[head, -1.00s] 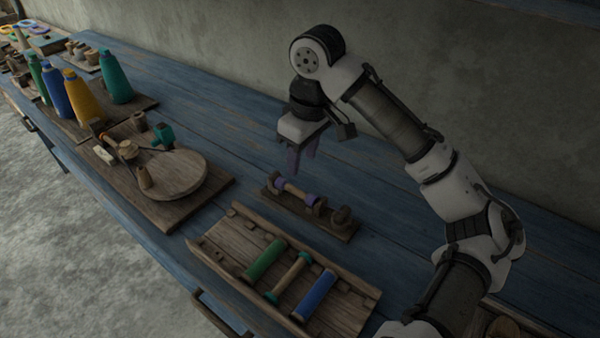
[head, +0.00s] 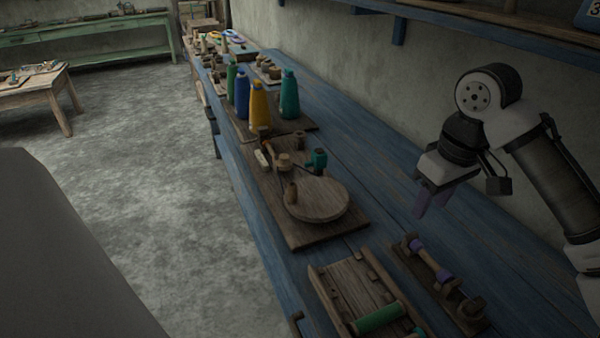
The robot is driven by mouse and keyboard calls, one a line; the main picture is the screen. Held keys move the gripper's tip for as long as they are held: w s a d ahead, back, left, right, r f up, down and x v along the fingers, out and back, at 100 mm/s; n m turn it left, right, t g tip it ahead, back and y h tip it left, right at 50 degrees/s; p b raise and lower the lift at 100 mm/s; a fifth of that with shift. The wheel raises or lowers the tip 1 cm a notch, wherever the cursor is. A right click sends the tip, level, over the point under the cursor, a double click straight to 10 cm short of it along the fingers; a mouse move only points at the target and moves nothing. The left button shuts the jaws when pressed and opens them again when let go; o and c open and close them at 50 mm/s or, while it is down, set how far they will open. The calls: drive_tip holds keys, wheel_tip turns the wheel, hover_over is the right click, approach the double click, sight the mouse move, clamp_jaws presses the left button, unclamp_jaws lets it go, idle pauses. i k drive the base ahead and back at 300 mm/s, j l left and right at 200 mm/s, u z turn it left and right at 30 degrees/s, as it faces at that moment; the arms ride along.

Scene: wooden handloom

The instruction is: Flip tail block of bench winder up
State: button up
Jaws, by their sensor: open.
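What looks like the bench winder is a narrow dark wooden base (head: 410,262) on the blue bench, at the lower right of the head view. A spool with purple bands (head: 430,262) lies along it between small wooden supports. A low rounded wooden block (head: 472,306) sits at its near end; I take this for the tail block, and it looks lowered. My gripper (head: 432,204) is above the far end of the winder, fingers pointing down, open and empty, apart from it. The near finger partly hides the other.
A wooden tray (head: 335,290) with a green spool (head: 378,318) lies left of the winder. The wall is behind the bench; a shelf is overhead.

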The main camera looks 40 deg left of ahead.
sight(264, 132)
drive_tip(key=u, duration=1.15)
